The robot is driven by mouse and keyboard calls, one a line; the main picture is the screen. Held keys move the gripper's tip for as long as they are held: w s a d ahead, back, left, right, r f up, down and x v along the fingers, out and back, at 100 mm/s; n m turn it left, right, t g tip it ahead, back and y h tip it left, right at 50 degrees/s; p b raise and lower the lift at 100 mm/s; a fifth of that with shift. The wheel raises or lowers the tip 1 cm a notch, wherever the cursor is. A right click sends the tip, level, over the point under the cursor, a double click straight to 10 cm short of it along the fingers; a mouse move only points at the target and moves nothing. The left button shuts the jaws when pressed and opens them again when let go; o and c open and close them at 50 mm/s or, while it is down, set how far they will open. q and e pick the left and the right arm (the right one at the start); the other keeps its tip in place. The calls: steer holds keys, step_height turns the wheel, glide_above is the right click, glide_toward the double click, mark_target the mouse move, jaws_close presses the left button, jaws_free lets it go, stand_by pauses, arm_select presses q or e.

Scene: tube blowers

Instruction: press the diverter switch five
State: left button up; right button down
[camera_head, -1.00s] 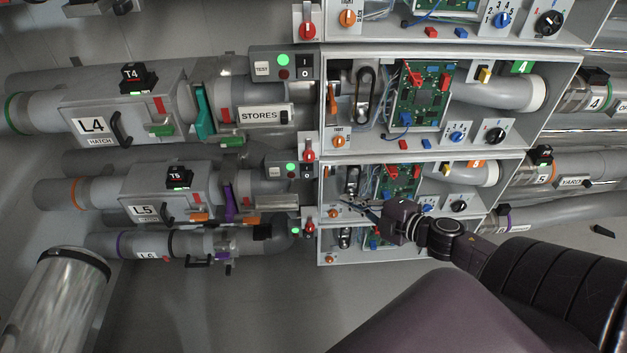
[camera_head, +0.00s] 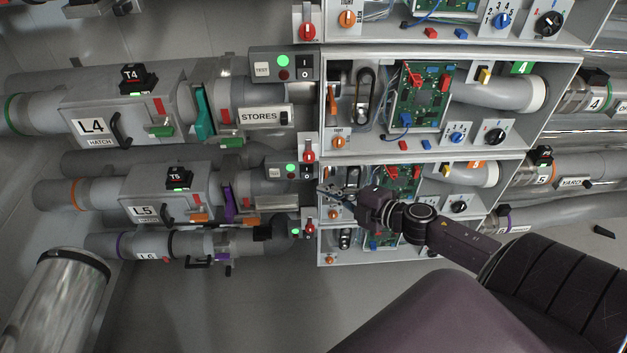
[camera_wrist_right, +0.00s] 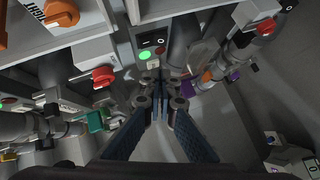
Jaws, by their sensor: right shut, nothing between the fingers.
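Line L5's control box (camera_head: 289,170) carries a green lamp, a dark red lamp and a black I/O rocker switch (camera_head: 307,171). No label here names a diverter switch, so I cannot tell for certain that this rocker is it. My right gripper (camera_head: 322,190) is shut and empty, just right of and below the rocker in the head view, apart from it in the picture. In the right wrist view the closed fingertips (camera_wrist_right: 161,80) point toward a grey control box with a lit green lamp and a black rocker (camera_wrist_right: 152,41). My left gripper is out of view.
A red knob (camera_head: 309,155) sits above the box, and an open cabinet (camera_head: 408,165) with a circuit board and dials stands right of it. Pipes crowd the left.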

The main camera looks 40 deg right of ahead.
mark_target(303, 177)
steer(key=shift+w+d+f, duration=0.1)
steer(key=shift+w+f, duration=0.35)
steer(key=shift+w, duration=0.75)
steer(key=shift+w+d+f, duration=0.15)
steer(key=shift+w+f, duration=0.35)
steer(key=shift+w, duration=0.7)
steer(key=shift+w+d+f, duration=0.1)
steer(key=shift+w+f, duration=0.35)
steer(key=shift+w, duration=0.75)
